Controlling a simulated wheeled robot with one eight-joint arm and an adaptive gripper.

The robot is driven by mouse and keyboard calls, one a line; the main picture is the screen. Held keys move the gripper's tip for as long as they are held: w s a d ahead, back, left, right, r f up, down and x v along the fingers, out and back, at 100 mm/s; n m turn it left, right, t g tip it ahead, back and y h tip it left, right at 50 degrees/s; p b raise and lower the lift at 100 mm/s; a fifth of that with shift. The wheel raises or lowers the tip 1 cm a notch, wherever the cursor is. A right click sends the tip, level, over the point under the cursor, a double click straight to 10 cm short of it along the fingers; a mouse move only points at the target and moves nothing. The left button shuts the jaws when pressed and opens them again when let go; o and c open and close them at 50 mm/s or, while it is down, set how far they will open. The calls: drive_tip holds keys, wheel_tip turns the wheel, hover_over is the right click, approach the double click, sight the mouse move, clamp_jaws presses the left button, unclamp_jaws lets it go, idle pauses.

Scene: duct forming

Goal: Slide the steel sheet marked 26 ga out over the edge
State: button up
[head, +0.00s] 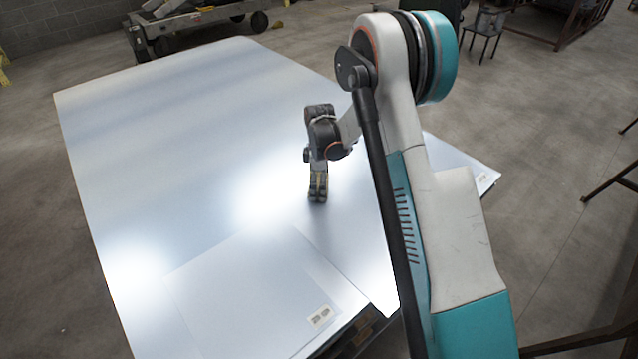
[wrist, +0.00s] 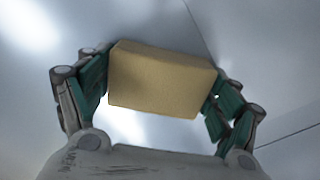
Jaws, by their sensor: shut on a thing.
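My gripper (head: 318,192) points down over the middle of the stacked steel sheets, at or just above the surface. In the wrist view my gripper (wrist: 160,88) has its fingers on both sides of a tan block (wrist: 162,80). A large bright sheet (head: 170,130) covers most of the stack. A smaller sheet (head: 240,300) lies at the front with a pale label (head: 320,317). Another sheet (head: 455,160) shows at the right, partly hidden behind my arm, with a label (head: 482,178). The label markings are too small to read, so I cannot tell which is 26 ga.
Dark supports (head: 362,335) show under the stack's front edge. A cart (head: 190,18) stands beyond the back left edge. A stool (head: 487,25) and metal frames stand at the right. The concrete floor (head: 560,120) right of the stack is mostly clear.

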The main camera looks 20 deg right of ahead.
drive_tip(key=shift+s+d, duration=0.1)
drive_tip(key=shift+s, duration=0.1)
drive_tip(key=shift+s+d, duration=0.25)
drive_tip(key=shift+s, duration=0.25)
drive_tip(key=shift+s+d, duration=0.2)
drive_tip(key=shift+s, duration=0.3)
drive_tip(key=shift+r, duration=0.2)
drive_tip(key=shift+r+p, duration=1.7)
drive_tip(key=shift+r, duration=1.7)
drive_tip(key=shift+a, duration=0.1)
drive_tip(key=s+a+r+m, duration=0.1)
drive_tip(key=s+a+m, duration=0.1)
drive_tip(key=s+m, duration=0.4)
drive_tip(key=s+a+r+m, duration=0.2)
drive_tip(key=s+m, duration=0.5)
drive_tip(key=shift+s+r+m, duration=0.25)
drive_tip(key=shift+m, duration=0.05)
